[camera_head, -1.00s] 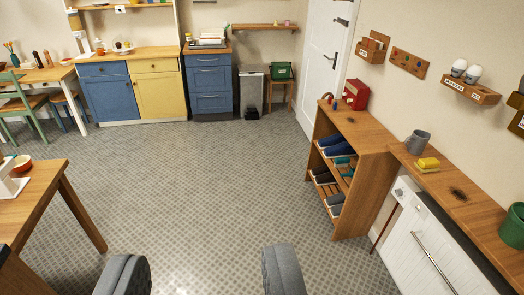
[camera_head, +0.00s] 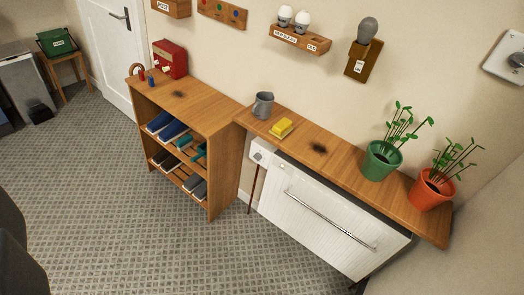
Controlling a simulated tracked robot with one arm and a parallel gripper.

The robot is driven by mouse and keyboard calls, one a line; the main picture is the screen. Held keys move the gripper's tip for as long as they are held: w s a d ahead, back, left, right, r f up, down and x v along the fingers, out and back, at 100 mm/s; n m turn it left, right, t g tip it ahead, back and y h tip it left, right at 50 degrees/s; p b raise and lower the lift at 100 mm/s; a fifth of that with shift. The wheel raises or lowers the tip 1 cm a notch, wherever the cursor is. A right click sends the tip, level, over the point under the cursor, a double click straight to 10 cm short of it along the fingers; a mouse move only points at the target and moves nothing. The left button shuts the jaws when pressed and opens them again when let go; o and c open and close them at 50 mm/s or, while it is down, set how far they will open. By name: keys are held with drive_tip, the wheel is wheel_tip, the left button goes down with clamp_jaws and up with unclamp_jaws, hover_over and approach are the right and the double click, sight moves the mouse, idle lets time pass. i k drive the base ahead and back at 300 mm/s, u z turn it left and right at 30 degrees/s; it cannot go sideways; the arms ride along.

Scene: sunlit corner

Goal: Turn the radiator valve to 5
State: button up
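The radiator (camera_head: 300,196) is white and ribbed, with a metal rail across its front. It stands under a wooden shelf against the right wall. At its upper left end is a white valve block with a small grey round knob (camera_head: 258,156), which I take for the radiator valve. A reddish-brown pipe runs down from it to the floor. The number it is set to is too small to read. My gripper is not in view, and nothing touches the knob.
On the shelf (camera_head: 350,168) stand a grey mug (camera_head: 263,105), a yellow sponge (camera_head: 281,128) and two potted plants (camera_head: 382,160). A wooden shoe rack (camera_head: 222,180) stands close left of the valve. The tiled floor (camera_head: 130,220) in front is clear. My own dark parts show at lower left.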

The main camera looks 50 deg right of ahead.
sight(257, 156)
drive_tip(key=z, duration=0.55)
drive_tip(key=i, duration=1.25)
drive_tip(key=z, duration=0.75)
drive_tip(key=k, duration=0.65)
drive_tip(key=z, duration=0.25)
drive_tip(key=i, duration=0.7)
drive_tip(key=u, duration=0.15)
